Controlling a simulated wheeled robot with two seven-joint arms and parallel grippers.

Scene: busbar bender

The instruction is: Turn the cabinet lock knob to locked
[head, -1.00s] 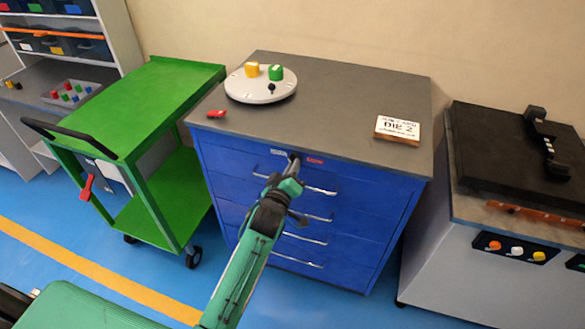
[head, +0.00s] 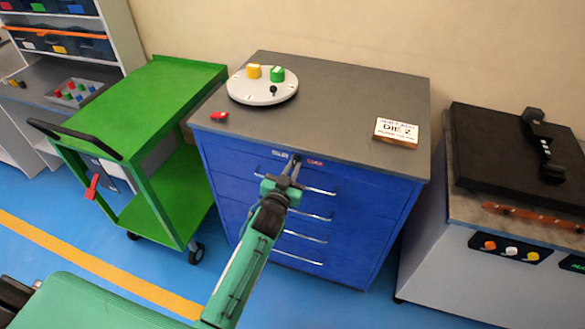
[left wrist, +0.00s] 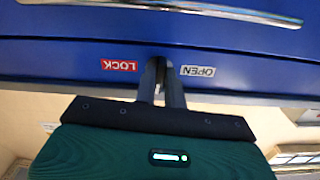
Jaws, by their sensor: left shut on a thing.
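The blue cabinet (head: 240,172) has a lock knob (left wrist: 160,68) at the middle of its upper front edge. The knob shows dark between my fingers and is mostly hidden by them. A white OPEN label (head: 280,154) and a red LOCK label (head: 315,162) flank it; in the left wrist view OPEN (left wrist: 197,71) and LOCK (left wrist: 120,65) appear upside down. My left gripper (head: 293,167) is shut on the knob, one finger on each side; its fingers also show in the left wrist view (left wrist: 161,85). My right gripper is out of view.
Drawer handles (head: 307,212) run down the front below the knob. On the cabinet top are a round grey plate (head: 250,95), a red piece (head: 218,116) and a DIE 2 sign (head: 396,131). A green cart (head: 150,95) stands left, a grey machine (head: 470,255) right.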

